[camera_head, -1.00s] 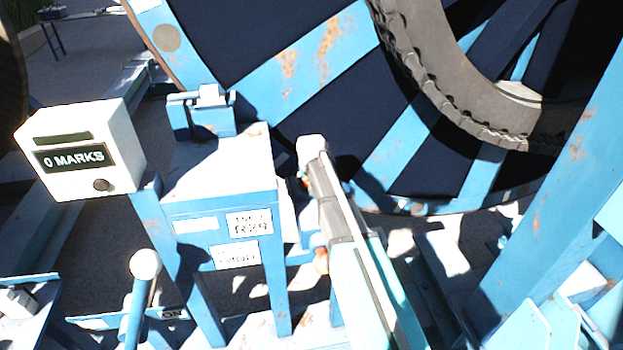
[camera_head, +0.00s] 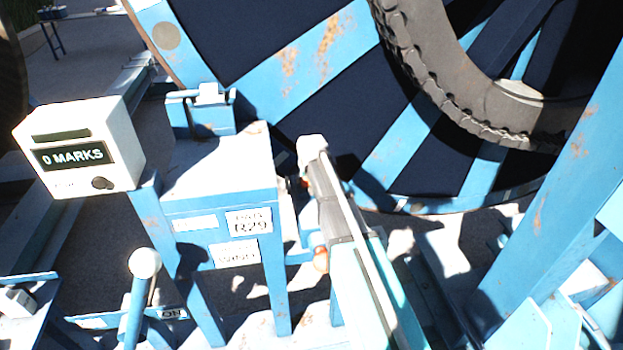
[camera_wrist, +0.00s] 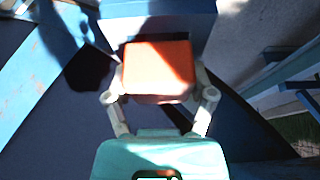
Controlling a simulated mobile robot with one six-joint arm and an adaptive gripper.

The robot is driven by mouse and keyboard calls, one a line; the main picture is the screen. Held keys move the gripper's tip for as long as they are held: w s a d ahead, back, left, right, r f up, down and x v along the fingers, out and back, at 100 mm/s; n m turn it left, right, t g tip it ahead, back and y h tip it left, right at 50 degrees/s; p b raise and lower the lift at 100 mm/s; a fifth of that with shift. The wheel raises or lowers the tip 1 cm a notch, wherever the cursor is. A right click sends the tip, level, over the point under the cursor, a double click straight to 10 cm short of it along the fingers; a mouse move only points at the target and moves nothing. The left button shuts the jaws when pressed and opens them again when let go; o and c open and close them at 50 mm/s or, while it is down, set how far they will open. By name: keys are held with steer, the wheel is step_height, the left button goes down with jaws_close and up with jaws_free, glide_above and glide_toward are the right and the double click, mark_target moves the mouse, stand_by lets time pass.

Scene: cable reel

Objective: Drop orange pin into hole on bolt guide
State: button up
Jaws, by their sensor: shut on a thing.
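The orange pin (camera_wrist: 158,70) shows in the wrist view as a block-like orange head between the two fingers of my gripper (camera_wrist: 160,92), partly in shadow. My gripper is shut on it. The rest of the pin is hidden below the head. In the head view my arm reaches up from the bottom centre, beside the right side of the blue stand (camera_head: 222,195). Small orange patches show along its left edge, and I cannot tell which belong to the pin. A blue surface (camera_wrist: 160,18) lies just beyond the pin in the wrist view. I cannot make out the guide's hole.
A white counter box (camera_head: 78,150) reading "0 MARKS" stands at the left. A white-knobbed lever (camera_head: 142,275) is below it. The big blue and black reel (camera_head: 300,60) fills the back. A blue frame beam (camera_head: 550,180) slants down the right side.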

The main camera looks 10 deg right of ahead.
steer(key=shift+f, duration=0.3)
stand_by(0.5)
steer(key=o, duration=1.3)
steer(key=shift+c, duration=0.2)
steer(key=shift+s, duration=0.1)
steer(key=s+g, duration=0.1)
steer(key=s, duration=0.8)
steer(key=s+d+f+g, duration=0.1)
steer(key=s+g, duration=0.1)
steer(key=s, duration=0.8)
steer(key=s+g, duration=0.1)
steer(key=s, duration=0.9)
steer(key=shift+d+f, duration=0.15)
steer(key=shift+d, duration=0.05)
